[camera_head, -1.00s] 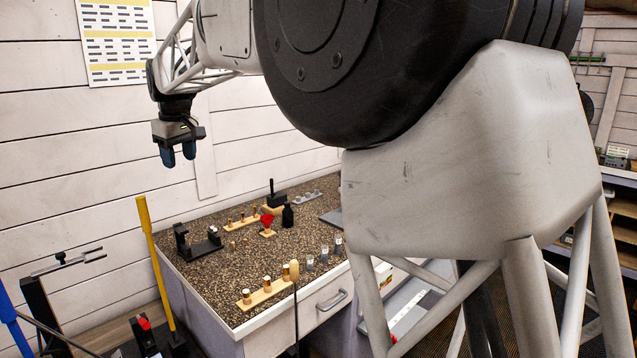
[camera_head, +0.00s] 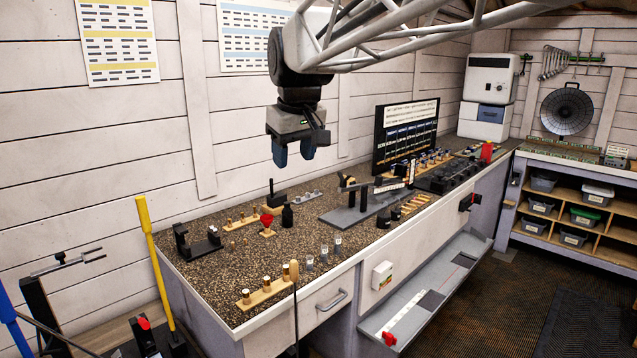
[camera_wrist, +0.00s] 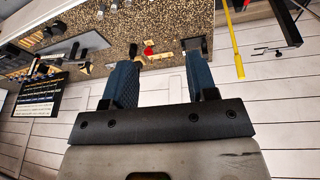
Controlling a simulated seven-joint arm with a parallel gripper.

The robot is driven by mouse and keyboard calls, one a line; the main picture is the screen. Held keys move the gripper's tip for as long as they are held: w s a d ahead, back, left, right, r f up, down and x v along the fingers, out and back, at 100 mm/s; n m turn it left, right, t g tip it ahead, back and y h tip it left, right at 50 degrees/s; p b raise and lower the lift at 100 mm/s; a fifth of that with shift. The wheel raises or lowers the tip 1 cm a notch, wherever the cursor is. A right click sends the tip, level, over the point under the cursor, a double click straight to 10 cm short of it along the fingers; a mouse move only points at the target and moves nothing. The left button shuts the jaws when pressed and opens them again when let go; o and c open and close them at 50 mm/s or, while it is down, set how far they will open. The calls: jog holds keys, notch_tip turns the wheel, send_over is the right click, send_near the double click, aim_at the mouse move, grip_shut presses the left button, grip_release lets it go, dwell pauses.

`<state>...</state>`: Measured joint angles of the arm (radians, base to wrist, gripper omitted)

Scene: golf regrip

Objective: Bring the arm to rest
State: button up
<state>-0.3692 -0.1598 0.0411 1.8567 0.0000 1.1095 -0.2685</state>
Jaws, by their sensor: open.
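My gripper (camera_head: 295,150) hangs from the arm above the workbench (camera_head: 215,268), well clear of the bench top and in front of the white plank wall. Its blue fingers point down and are apart, with nothing between them. In the wrist view my gripper (camera_wrist: 162,85) also shows two separate blue fingers. The speckled bench top (camera_wrist: 150,25) lies beyond them with small items on it.
A red-topped piece (camera_head: 267,222) and a black bottle (camera_head: 287,216) stand on the bench. A black display board (camera_head: 405,135) rises at its back. A shelf with bins (camera_head: 570,215) is at the right.

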jog(key=s+d+f+m+t, duration=0.1)
jog(key=s+d+f+m, duration=0.25)
jog(key=s+d, duration=1.05)
jog(key=s+d+f+m, duration=0.1)
jog(key=s+d+f, duration=0.25)
jog(key=s, duration=0.25)
jog(key=s+d+f+m+t+h, duration=0.1)
jog(key=s+d+f, duration=0.1)
jog(key=s+f, duration=0.25)
jog(key=s+d+f+m, duration=0.2)
jog(key=s+d+f, duration=0.1)
jog(key=s, duration=0.3)
notch_tip(320, 180, down, 9)
jog(key=w+g, duration=0.1)
jog(key=g, duration=0.1)
jog(key=shift+w+d+g, duration=0.15)
jog(key=shift+d+g, duration=0.15)
jog(key=shift+c, duration=0.4)
dwell(1.1)
jog(key=shift+w, duration=0.15)
